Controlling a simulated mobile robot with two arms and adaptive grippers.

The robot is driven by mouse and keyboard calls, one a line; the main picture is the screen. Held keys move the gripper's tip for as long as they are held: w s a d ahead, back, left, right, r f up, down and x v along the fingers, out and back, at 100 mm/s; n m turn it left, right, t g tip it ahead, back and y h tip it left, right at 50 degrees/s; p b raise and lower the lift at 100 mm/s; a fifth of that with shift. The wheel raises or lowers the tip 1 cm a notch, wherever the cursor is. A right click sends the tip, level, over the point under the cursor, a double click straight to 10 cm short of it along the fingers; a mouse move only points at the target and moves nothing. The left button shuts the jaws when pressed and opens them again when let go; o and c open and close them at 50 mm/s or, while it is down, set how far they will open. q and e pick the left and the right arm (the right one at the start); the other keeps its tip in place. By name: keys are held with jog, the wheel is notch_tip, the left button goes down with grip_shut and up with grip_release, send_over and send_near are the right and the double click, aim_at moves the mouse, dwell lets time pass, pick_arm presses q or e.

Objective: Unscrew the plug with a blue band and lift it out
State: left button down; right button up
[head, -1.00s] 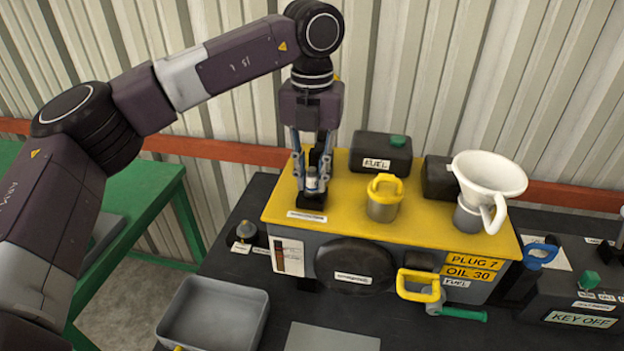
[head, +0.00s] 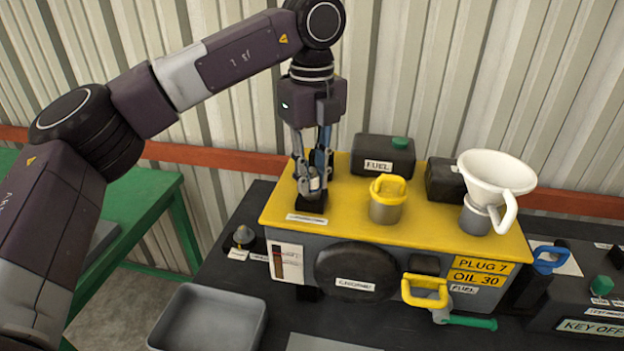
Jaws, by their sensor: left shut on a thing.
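The plug (head: 314,184) shows as a small pale piece between the fingers of my left gripper (head: 312,186), over a black square seat (head: 311,205) at the left end of the yellow engine top. My left gripper points down and is shut on the plug. The fingers hide most of the plug, and I cannot make out its blue band clearly. I cannot tell whether the plug is still seated in the black seat. My right gripper is not in view.
A yellow-capped filler (head: 387,203) and a white funnel (head: 494,180) stand on the yellow top (head: 345,220). Black fuel cans (head: 384,157) stand behind. A grey tray (head: 208,318) is at the front left. A small dark plug-like part (head: 244,236) stands left of the engine.

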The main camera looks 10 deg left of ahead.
pick_arm(q)
jog(key=c, duration=1.7)
grip_release()
